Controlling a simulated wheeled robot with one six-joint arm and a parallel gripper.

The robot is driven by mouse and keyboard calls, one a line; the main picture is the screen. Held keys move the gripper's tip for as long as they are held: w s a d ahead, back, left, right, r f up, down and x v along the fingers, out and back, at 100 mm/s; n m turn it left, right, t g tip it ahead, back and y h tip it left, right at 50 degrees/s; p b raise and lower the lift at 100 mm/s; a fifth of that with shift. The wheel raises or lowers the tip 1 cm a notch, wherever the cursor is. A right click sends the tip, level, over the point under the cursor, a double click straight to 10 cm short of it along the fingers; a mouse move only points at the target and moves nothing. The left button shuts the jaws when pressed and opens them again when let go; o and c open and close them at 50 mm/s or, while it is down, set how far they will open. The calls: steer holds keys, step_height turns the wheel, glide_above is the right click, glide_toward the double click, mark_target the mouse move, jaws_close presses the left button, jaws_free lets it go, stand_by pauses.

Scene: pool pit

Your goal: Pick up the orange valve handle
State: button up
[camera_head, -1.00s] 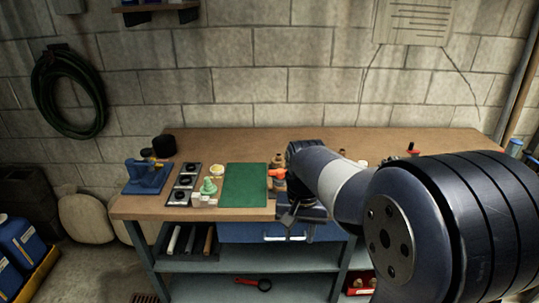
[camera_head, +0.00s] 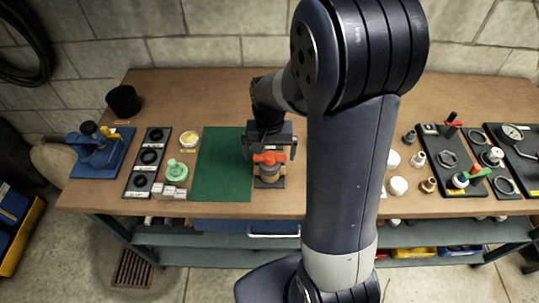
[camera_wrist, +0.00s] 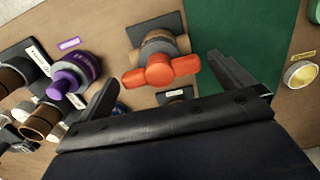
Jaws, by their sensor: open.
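My gripper (camera_head: 270,148) is over the valve in the head view. In the wrist view its two fingers (camera_wrist: 168,88) are spread wide with nothing between them. I cannot tell the exact height gap to the handle.
A purple-knobbed fitting (camera_wrist: 75,80) stands left of the valve in the wrist view. A blue vise-like tool (camera_head: 98,150), a green knob piece (camera_head: 176,170) and a yellow-filled dish (camera_head: 189,141) lie left of the mat. Black trays (camera_head: 452,178) sit right. The green mat is bare.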

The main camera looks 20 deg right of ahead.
steer(key=shift+f, duration=0.5)
steer(key=c, duration=0.9)
steer(key=shift+o, duration=0.2)
steer(key=shift+r, duration=0.15)
